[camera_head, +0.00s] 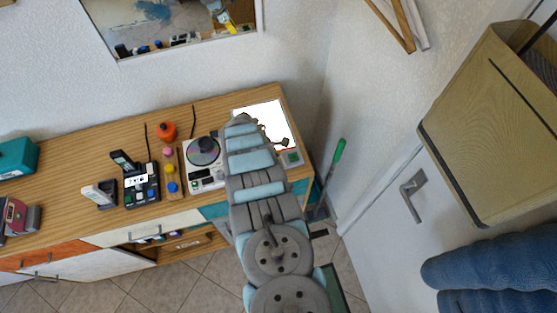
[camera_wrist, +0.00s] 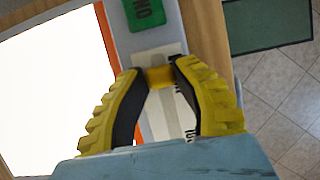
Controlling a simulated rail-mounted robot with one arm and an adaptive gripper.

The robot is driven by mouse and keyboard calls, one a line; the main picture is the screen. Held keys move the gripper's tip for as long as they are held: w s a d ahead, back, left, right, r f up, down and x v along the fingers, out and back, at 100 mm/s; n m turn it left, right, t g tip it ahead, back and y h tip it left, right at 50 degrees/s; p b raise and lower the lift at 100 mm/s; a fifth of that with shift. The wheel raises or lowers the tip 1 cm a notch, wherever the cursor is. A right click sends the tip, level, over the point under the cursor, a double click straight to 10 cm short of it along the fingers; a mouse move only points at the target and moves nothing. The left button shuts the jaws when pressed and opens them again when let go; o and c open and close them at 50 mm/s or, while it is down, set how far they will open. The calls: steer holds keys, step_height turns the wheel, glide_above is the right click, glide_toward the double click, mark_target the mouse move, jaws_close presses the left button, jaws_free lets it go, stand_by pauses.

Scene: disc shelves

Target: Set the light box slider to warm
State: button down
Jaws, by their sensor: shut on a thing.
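The light box (camera_head: 268,118) stands at the right end of the sideboard, its panel glowing white. In the wrist view its bright panel (camera_wrist: 55,85) fills the left side, with an orange edge beside it. A small yellow slider knob (camera_wrist: 160,77) sits on a pale track strip (camera_wrist: 165,112). My gripper (camera_wrist: 158,76) has its yellow-and-black fingers closed on the knob. The dark lettering along the strip is mostly covered by the right finger, so I cannot read the slider setting. A green button (camera_wrist: 143,13) with white lettering lies beyond the strip.
A turntable (camera_head: 205,155) stands left of my arm, with coloured knobs (camera_head: 169,169) and a black phone-like device (camera_head: 140,183) further left. The sideboard's wooden edge (camera_wrist: 208,40) runs close right of the fingers, with tiled floor beyond. A door (camera_head: 400,215) is at right.

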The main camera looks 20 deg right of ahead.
steer(key=shift+d, duration=0.1)
steer(key=c, duration=1)
jaws_free()
steer(key=shift+o, duration=1.2)
steer(key=shift+d, duration=0.2)
steer(key=shift+a, duration=0.1)
steer(key=shift+v, duration=2.45)
steer(key=v, duration=0.7)
